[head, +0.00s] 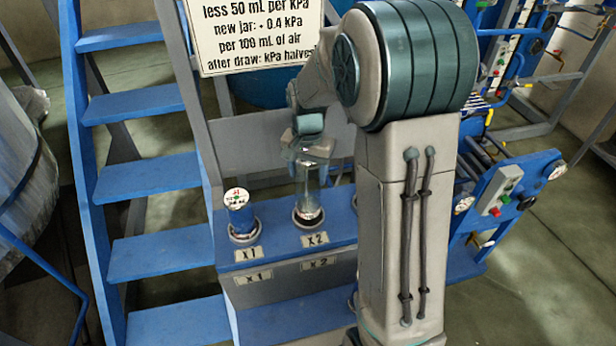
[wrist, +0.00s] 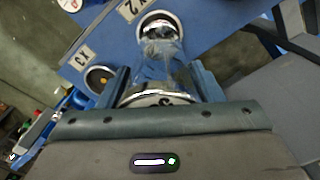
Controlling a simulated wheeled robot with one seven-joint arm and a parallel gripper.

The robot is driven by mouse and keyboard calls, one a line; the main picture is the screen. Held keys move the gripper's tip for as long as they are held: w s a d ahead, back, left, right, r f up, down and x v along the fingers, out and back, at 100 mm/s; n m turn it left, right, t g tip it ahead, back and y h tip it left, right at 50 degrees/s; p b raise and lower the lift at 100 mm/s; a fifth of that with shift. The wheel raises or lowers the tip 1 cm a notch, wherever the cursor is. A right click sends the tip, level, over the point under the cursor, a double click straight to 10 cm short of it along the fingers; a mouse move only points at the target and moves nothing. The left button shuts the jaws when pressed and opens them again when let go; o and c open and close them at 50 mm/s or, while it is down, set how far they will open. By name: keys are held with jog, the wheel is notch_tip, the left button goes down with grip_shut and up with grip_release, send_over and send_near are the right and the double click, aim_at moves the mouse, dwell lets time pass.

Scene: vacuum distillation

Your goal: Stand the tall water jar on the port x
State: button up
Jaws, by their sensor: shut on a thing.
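A tall clear jar (head: 309,196) with a little clear liquid low inside stands upright at the port X2 (head: 307,220). My gripper (head: 311,150) is shut on its upper end from above. In the wrist view the jar (wrist: 164,62) runs from between my fingers (wrist: 161,84) toward the port X2 ring (wrist: 158,20). Whether its foot rests in the ring or hangs just above it, I cannot tell. A jar with blue contents (head: 239,215) and a round marked top stands in the port X1 (head: 244,236). The port X3 (wrist: 97,77) looks empty; my arm mostly hides it in the head view.
The blue port bench (head: 280,243) carries port labels. Blue stairs (head: 150,178) stand to the left. A printed sign (head: 262,35) hangs behind. A blue panel with buttons (head: 510,195) is at the right. My arm covers the bench's right part in the head view.

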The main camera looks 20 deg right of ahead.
jog(key=shift+f, duration=1.45)
jog(key=shift+f, duration=0.25)
jog(key=o, duration=1.5)
jog(key=shift+o, duration=0.2)
jog(key=shift+r, duration=0.1)
